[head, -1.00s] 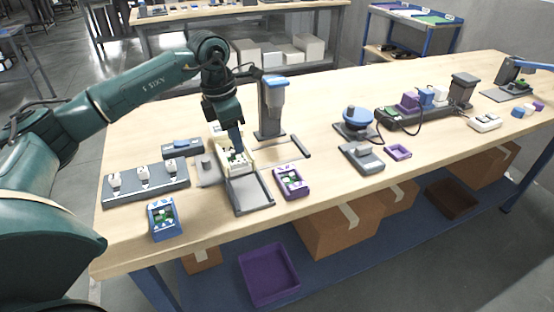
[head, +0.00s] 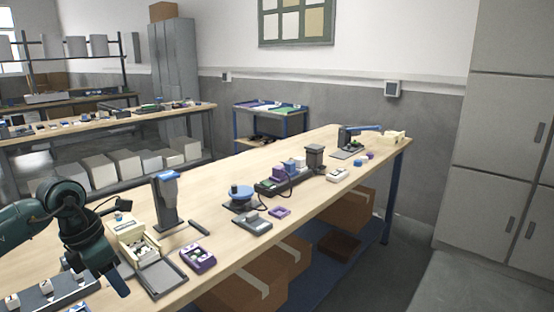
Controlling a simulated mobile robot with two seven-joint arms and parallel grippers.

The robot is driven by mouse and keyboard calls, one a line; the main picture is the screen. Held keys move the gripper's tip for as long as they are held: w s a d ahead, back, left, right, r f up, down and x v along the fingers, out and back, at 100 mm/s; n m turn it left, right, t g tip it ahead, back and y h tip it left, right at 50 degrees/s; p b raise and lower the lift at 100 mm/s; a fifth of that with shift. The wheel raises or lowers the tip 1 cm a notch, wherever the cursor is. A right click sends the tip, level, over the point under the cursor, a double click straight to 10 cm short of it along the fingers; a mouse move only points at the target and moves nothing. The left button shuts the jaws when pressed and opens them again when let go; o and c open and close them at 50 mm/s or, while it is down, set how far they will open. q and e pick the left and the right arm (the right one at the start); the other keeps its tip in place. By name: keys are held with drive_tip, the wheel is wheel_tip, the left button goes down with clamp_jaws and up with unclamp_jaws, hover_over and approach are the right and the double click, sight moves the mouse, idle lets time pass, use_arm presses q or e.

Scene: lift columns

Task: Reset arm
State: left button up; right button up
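My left arm comes in at the lower left of the head view. Its gripper (head: 118,284) hangs over the near left part of the workbench (head: 215,222), pointing down. It is beside a cream box with small parts (head: 133,240) and a grey tray (head: 162,278). I cannot make out a gap between its fingers, and I see nothing held in it. My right arm and gripper are out of the picture.
A grey stand with a blue top (head: 168,205), a purple box (head: 198,257) and a blue round device (head: 240,197) stand along the bench. Cardboard boxes (head: 262,280) lie on the shelf below. Grey cabinets (head: 500,150) stand at the right.

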use_arm(q)
drive_tip(key=d+f+g+h, duration=0.1)
drive_tip(key=d+f+h, duration=0.25)
drive_tip(key=d, duration=0.65)
drive_tip(key=s+d+r+n+t+h+p, duration=0.25)
drive_tip(key=d+n+h, duration=0.25)
drive_tip(key=d+h, duration=0.3)
drive_tip(key=s+d+r+n+t+h+p, duration=0.15)
drive_tip(key=s+d+n+h, duration=0.3)
drive_tip(key=d, duration=0.55)
drive_tip(key=a+f+n+t+y+p, duration=0.1)
drive_tip(key=a+f+n+t+y, duration=0.35)
drive_tip(key=n, duration=0.65)
drive_tip(key=a+f+n+t+y+p, duration=0.15)
drive_tip(key=n+t+y, duration=0.45)
drive_tip(key=n, duration=0.6)
drive_tip(key=s+a+f+n+g+y, duration=0.4)
drive_tip(key=s+f+n, duration=0.5)
drive_tip(key=s+f, duration=0.2)
wheel_tip(320, 180, down, 2)
drive_tip(key=shift+a, duration=0.25)
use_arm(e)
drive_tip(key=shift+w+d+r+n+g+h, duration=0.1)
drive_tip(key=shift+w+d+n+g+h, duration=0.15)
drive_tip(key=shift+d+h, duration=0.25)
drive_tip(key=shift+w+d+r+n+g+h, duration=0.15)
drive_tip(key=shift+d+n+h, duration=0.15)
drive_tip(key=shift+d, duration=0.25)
use_arm(q)
drive_tip(key=shift+s, duration=0.1)
